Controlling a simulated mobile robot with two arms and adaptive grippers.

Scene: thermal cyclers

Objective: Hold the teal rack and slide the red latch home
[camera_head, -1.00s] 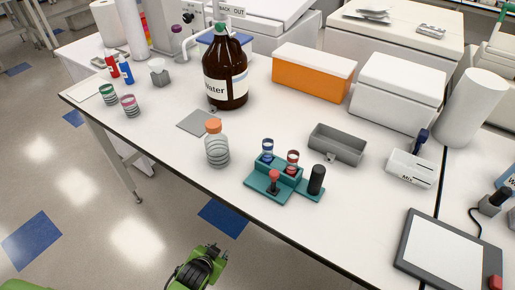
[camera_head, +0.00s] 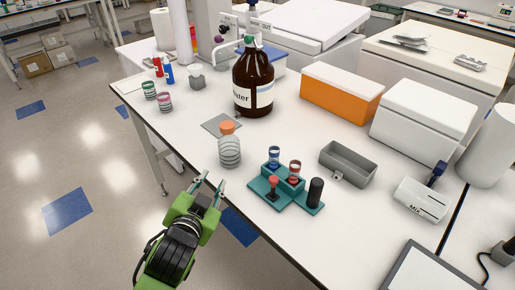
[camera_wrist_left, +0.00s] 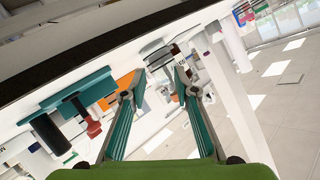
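The teal rack (camera_head: 264,186) stands on the white bench near its front edge. It holds a blue-capped vial (camera_head: 274,156) and a red-capped vial (camera_head: 294,172). The red latch (camera_head: 273,184) is an upright red knob at the rack's front, and a black post (camera_head: 315,192) stands at its right end. In the left wrist view the rack (camera_wrist_left: 80,92), red latch (camera_wrist_left: 93,127) and black post (camera_wrist_left: 50,133) show at the left. My left gripper (camera_head: 210,184) is open and empty, off the bench's front edge, left of the rack. My right gripper is not seen.
An orange-capped bottle (camera_head: 229,149) stands just beyond my left gripper. A grey open bin (camera_head: 347,165) lies behind the rack, with a Mix device (camera_head: 420,200) to the right. A large brown water bottle (camera_head: 252,85) and an orange box (camera_head: 340,97) stand farther back.

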